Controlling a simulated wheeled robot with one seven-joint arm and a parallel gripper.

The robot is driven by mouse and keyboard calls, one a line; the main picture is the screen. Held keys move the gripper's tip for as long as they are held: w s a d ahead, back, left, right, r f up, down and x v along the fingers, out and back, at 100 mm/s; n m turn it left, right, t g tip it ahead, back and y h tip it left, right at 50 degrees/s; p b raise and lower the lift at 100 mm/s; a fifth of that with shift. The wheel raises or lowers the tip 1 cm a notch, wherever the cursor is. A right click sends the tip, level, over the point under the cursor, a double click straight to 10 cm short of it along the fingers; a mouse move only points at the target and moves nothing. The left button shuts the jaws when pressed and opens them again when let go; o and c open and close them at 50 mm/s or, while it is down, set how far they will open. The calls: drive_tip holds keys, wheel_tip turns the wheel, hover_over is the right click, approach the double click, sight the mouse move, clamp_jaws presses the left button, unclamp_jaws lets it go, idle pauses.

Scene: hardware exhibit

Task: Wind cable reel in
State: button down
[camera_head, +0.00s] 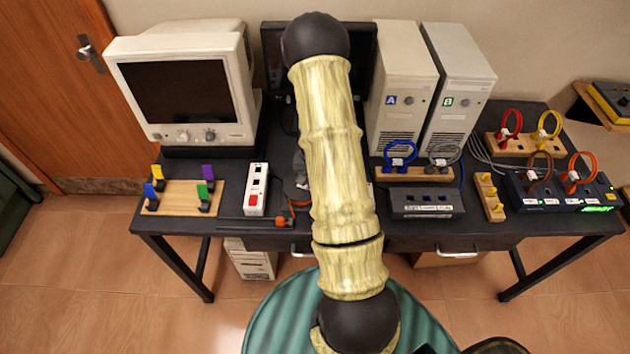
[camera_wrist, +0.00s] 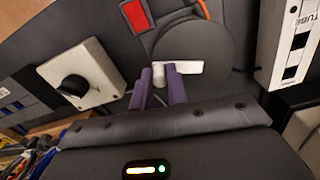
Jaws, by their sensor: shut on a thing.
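The cable reel shows in the wrist view as a dark round disc (camera_wrist: 205,45) with a white crank bar (camera_wrist: 188,67) across its face. My gripper (camera_wrist: 164,74) has its two purple fingers closed around the white knob at the crank's left end. An orange cable (camera_wrist: 203,9) shows at the disc's upper edge. In the head view my arm hides the gripper and most of the reel; only a grey edge of the reel (camera_head: 301,170) and a bit of orange cable (camera_head: 299,203) show left of the arm.
A white power strip (camera_head: 257,180) and an old monitor (camera_head: 184,85) stand left of the arm. Two pale computer towers (camera_head: 401,85) and a dark box (camera_head: 426,203) stand to the right. A white box with a black knob (camera_wrist: 82,78) is beside the reel in the wrist view.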

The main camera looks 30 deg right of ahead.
drive_tip(key=shift+a, duration=0.1)
idle(0.4)
drive_tip(key=c, duration=1.4)
unclamp_jaws()
drive_tip(key=shift+o, duration=0.2)
wheel_tip(320, 180, up, 17)
drive_tip(key=b, duration=0.1)
drive_tip(key=shift+r+b, duration=0.2)
drive_tip(key=shift+b, duration=0.15)
